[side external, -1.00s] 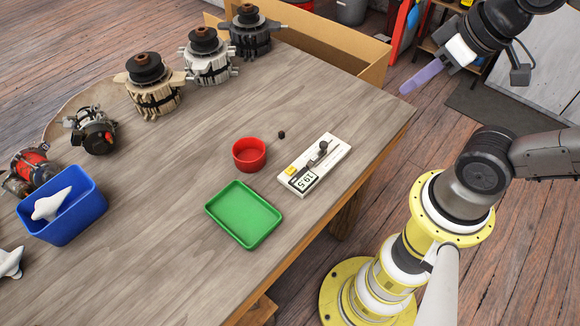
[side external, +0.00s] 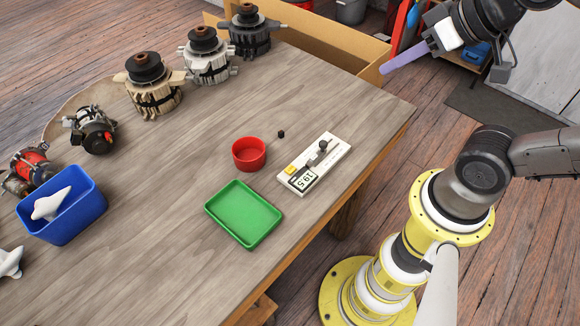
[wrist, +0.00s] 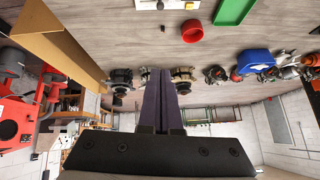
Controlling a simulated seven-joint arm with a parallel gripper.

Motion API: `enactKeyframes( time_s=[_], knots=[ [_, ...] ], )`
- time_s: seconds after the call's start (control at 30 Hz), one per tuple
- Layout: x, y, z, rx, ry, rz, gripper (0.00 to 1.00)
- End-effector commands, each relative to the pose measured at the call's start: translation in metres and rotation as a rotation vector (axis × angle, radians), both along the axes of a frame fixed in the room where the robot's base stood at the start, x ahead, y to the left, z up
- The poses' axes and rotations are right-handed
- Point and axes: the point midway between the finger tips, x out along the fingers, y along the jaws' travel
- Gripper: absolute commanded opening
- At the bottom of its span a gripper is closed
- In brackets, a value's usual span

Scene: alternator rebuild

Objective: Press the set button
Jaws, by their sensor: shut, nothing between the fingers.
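A white gauge device (side external: 330,160) lies on the table near its right edge. It has a yellow button (side external: 290,169), a small display (side external: 303,180) showing digits that look like 19.5, and a dark upright part. The device also shows cut off at the top of the wrist view (wrist: 150,4). My gripper (side external: 384,70) has long purple fingers and is at the upper right, well away from the device and above the region of the cardboard box. In the wrist view the fingers (wrist: 161,72) are together with nothing between them.
A red bowl (side external: 249,154), a green tray (side external: 225,197) and a small black cube (side external: 281,133) are near the device. A blue bin (side external: 75,222) and several alternator parts (side external: 154,85) are to the left. An open cardboard box (side external: 340,50) stands behind the table.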

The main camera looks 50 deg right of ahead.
Motion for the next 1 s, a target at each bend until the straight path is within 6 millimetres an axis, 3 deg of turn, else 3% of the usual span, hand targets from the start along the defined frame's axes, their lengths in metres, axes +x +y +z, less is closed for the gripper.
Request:
enactKeyframes(
  time_s=[0.13,0.27,0.43,0.53,0.67,0.8,1.0],
  knots=[
    [0.044,0.016,0.013,0.161,-0.134,-0.08,0.0],
    [0.082,0.031,0.014,0.306,-0.21,-0.157,0.0],
    [0.124,0.047,-0.005,0.461,-0.259,-0.284,0.0],
    [0.142,0.056,-0.031,0.515,-0.263,-0.369,0.0],
    [0.153,0.07,-0.083,0.526,-0.238,-0.473,0.0],
    [0.145,0.083,-0.13,0.479,-0.182,-0.501,0.0],
    [0.127,0.101,-0.166,0.424,-0.099,-0.456,0.0]
  ],
)
